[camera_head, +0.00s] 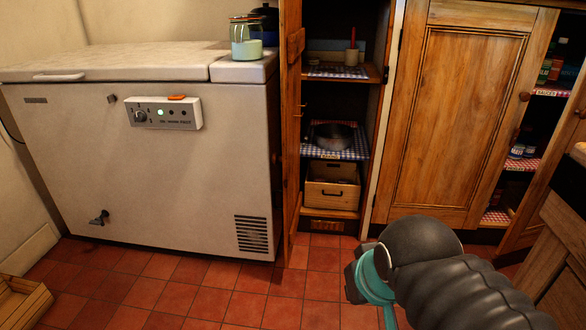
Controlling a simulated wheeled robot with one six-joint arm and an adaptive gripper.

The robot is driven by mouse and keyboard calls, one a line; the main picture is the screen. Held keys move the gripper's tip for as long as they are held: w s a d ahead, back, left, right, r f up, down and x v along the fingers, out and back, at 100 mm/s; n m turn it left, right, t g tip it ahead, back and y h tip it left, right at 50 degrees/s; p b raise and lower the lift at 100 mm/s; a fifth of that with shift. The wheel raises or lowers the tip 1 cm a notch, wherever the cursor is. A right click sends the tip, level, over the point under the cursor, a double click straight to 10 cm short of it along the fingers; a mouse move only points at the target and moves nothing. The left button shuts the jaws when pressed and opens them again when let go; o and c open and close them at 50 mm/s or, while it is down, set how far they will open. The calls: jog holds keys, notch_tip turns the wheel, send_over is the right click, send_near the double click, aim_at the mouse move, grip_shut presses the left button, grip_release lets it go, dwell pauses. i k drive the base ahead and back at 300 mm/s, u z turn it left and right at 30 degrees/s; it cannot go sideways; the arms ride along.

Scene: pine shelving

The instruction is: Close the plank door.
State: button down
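The plank door (291,120) of the tall narrow cupboard stands open. I see it nearly edge-on, at the left side of the cupboard opening and beside the white chest freezer. A wooden crosspiece (296,43) shows high on it. My gripper (352,280) is low in the picture, right of the door's lower end and in front of the cupboards, and appears apart from the door. My dark wrist and a teal part hide most of it, so its fingers' opening cannot be told.
The chest freezer (150,160) fills the left. The open cupboard holds a pan (333,136) and a wooden box (331,187). A panelled door (460,110) and open shelves are at right. A crate (20,303) lies bottom left. Red floor tiles (210,298) are clear between.

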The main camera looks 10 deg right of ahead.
aim_at(292, 34)
jog(key=u, duration=0.8)
jog(key=i, duration=1.15)
jog(key=z, duration=0.7)
jog(key=i, duration=0.55)
jog(key=u, duration=0.2)
jog(key=k, duration=1.1)
jog(key=z, duration=0.25)
